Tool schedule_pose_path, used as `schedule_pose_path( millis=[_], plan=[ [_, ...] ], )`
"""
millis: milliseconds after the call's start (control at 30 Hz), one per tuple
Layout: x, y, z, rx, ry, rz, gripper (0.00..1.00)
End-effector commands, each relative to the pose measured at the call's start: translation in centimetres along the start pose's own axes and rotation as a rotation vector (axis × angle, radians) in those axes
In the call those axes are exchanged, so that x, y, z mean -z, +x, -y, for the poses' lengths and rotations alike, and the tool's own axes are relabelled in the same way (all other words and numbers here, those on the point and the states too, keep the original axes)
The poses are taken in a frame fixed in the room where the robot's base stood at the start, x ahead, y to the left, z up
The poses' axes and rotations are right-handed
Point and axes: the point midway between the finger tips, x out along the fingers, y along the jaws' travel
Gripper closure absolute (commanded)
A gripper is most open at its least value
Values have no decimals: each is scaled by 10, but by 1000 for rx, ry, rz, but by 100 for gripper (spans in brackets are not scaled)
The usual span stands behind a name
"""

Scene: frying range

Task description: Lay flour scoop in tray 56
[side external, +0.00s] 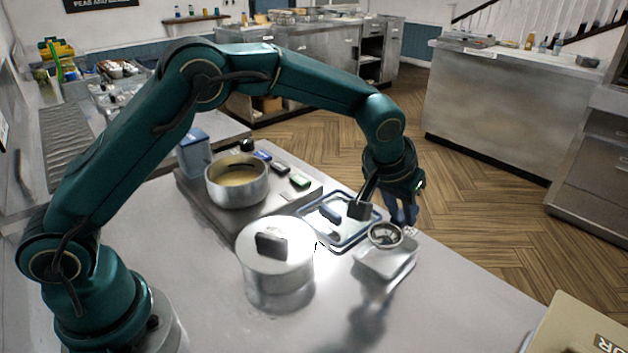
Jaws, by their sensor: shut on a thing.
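My gripper (406,217) is low at the right of the worktop, pointing down, with its fingers shut. It holds what looks like the flour scoop (385,235), a small round piece with a dark rim, at its fingertips. The scoop shows over a shiny metal pan (384,264); I cannot tell whether they touch.
A lidded steel pot (275,268) stands left of the pan. An open pot (237,181) with yellowish contents sits on a raised plate behind, beside several small blocks (280,167) and a blue container (195,153). A beige box (577,330) is at lower right. The front worktop is clear.

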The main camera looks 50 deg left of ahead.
Motion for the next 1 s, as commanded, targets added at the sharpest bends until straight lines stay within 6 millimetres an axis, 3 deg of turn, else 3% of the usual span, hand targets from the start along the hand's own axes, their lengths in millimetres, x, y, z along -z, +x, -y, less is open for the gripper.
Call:
schedule_pose_path(
  millis=[500, 967, 1000],
  plan=[
    [-16, 32, 0, 0, -1, 1, 100],
    [-18, 36, 0, 0, 0, -1, 100],
    [-18, 36, 0, 0, 0, -1, 67]
  ],
)
